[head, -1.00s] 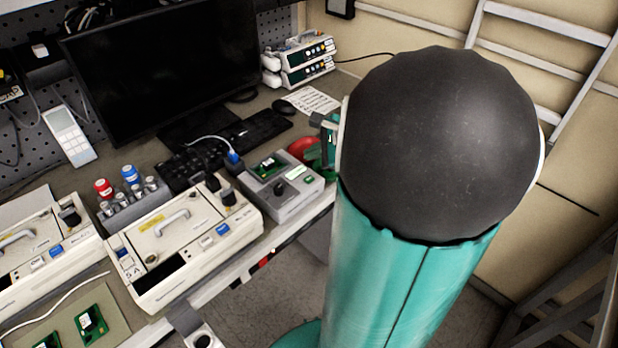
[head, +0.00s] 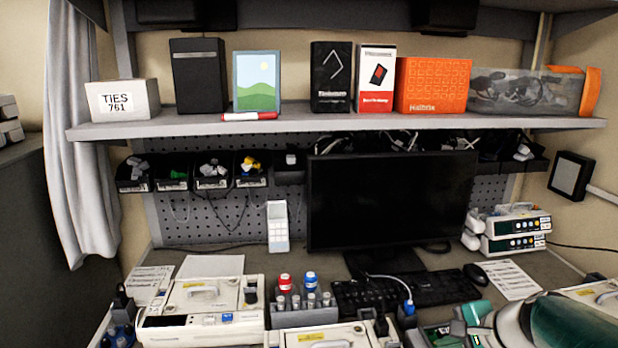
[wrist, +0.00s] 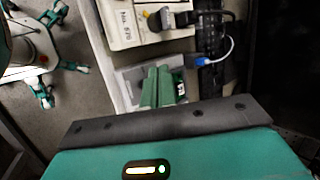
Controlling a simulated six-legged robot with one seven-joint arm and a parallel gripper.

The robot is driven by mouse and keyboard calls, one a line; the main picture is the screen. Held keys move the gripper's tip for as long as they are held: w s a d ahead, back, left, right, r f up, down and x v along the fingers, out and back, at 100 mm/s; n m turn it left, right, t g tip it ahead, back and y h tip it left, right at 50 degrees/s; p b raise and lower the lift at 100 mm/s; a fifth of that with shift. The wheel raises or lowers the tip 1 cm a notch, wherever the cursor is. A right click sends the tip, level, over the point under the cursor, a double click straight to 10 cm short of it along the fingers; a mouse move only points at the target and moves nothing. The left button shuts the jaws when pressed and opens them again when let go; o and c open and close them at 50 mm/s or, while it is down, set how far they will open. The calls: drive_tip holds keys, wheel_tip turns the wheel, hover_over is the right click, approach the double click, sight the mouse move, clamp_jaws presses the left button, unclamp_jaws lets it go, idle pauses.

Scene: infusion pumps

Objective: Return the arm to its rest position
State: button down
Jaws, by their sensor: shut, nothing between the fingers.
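My arm (head: 575,325) shows as a teal and pale link at the lower right of the head view, cut off by the frame edge. In the wrist view my gripper (wrist: 157,76) has two green fingers side by side, shut and empty. They appear in front of a grey test fixture (wrist: 130,75) with a green circuit board (wrist: 179,88), partly hiding it. I cannot tell the height of the fingers above it.
Pump units (head: 200,295) and a rack of vials (head: 303,317) stand along the bench front. A monitor (head: 390,200) and keyboard (head: 400,293) are behind. A loaded shelf (head: 340,122) spans above. In the wrist view, open floor (wrist: 75,100) lies left of the bench.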

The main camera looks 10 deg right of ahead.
drive_tip(key=s+a+r+n+h, duration=0.1)
drive_tip(key=s+a+r+n, duration=0.1)
drive_tip(key=s+a+n, duration=0.2)
drive_tip(key=s+a+r+n+g+h, duration=0.1)
drive_tip(key=s+a+n, duration=0.4)
drive_tip(key=a+n, duration=0.5)
drive_tip(key=shift+s+a+r+n+h, duration=0.15)
drive_tip(key=shift+a+r+n+h, duration=0.15)
drive_tip(key=shift+r+n+h, duration=0.6)
drive_tip(key=shift+d+f, duration=0.1)
drive_tip(key=shift+f, duration=0.1)
